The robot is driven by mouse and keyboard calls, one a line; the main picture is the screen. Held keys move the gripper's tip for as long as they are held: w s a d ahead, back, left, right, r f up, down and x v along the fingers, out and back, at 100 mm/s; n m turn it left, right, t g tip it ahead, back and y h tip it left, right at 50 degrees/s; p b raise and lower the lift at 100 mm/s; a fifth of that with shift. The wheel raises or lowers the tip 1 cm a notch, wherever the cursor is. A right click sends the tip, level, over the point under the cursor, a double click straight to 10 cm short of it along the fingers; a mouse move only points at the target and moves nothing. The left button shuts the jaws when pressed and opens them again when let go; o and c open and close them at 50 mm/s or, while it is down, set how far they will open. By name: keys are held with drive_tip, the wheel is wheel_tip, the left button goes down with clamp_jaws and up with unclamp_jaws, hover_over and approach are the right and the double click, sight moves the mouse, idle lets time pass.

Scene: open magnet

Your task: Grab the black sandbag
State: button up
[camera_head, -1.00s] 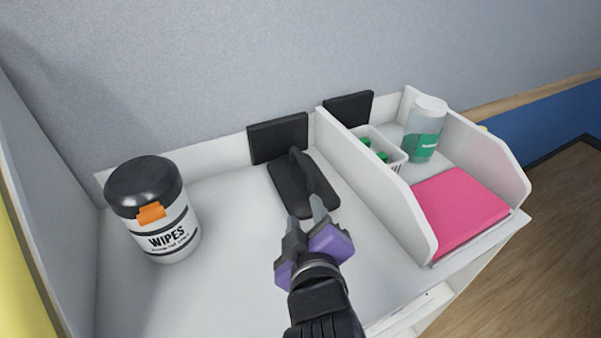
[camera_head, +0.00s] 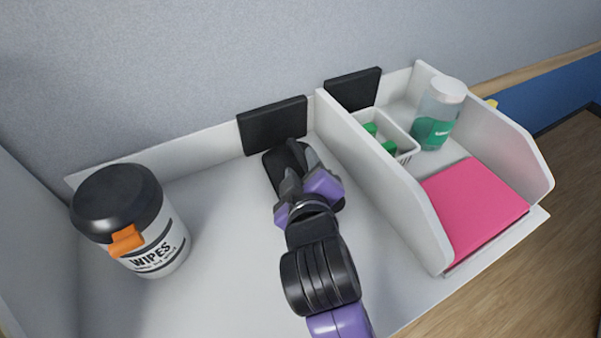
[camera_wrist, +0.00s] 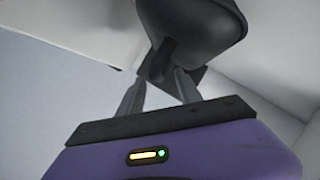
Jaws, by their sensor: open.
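The black sandbag (camera_head: 279,158) lies on the white shelf near the back wall, mostly hidden behind my gripper in the head view. In the wrist view the sandbag (camera_wrist: 200,28) is a dark rounded shape with a strap-like handle (camera_wrist: 157,62) at its near end. My gripper (camera_head: 301,166) is over the sandbag in the head view. In the wrist view its two fingers (camera_wrist: 160,88) are open and apart, with the handle by their tips. I cannot tell whether the handle is fully between the fingers.
A wipes canister (camera_head: 133,222) stands at the left. A black panel (camera_head: 273,126) rests against the back wall. A white divider (camera_head: 385,180) stands right of my gripper. Beyond it are a basket (camera_head: 403,145), a bottle (camera_head: 438,115) and a pink pad (camera_head: 475,212). The shelf's left middle is clear.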

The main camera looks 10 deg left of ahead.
sight(301, 159)
drive_tip(key=p+x, duration=0.1)
drive_tip(key=x, duration=0.3)
drive_tip(key=shift+w+d+r, duration=0.1)
drive_tip(key=shift+w+d, duration=0.05)
drive_tip(key=shift+w, duration=0.1)
clamp_jaws()
drive_tip(key=shift+s, duration=0.1)
idle(1.0)
drive_tip(key=shift+r, duration=0.2)
